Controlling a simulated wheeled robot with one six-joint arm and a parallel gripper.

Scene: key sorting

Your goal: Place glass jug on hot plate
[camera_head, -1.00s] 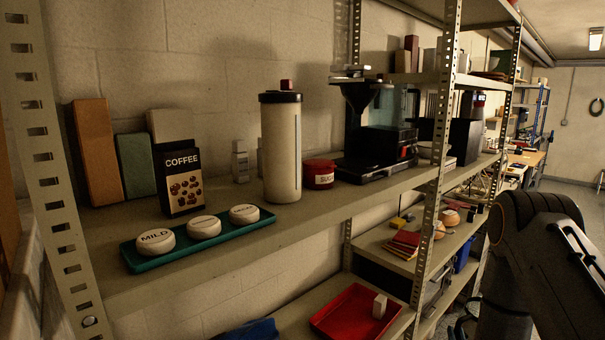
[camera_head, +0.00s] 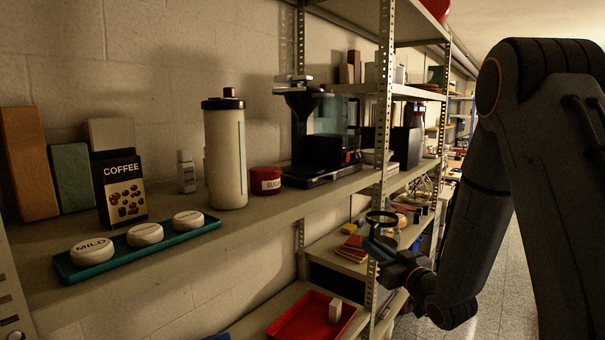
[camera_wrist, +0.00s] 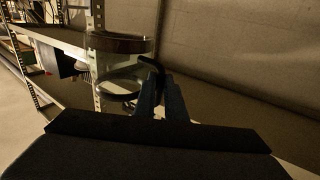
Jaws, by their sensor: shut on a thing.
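The glass jug (camera_head: 381,218) has a clear body and a dark round rim. My gripper (camera_head: 383,250) is shut on its dark handle, and the jug is in the air in front of the shelf post. In the wrist view, the jug (camera_wrist: 118,43) looks roughly upright, left of the fingers, with its handle between my gripper's fingertips (camera_wrist: 160,88). The black coffee machine (camera_head: 330,150) stands on the middle shelf, left of and behind the jug. Its low black base (camera_head: 320,178), where the hot plate seems to be, looks empty.
A shelf post (camera_head: 382,130) rises between the jug and the machine. A red sugar tin (camera_head: 265,180) and a tall cream canister (camera_head: 226,155) stand left of the machine. A teal tray (camera_head: 140,247) holds three labelled lids. A red tray (camera_head: 300,322) is below.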

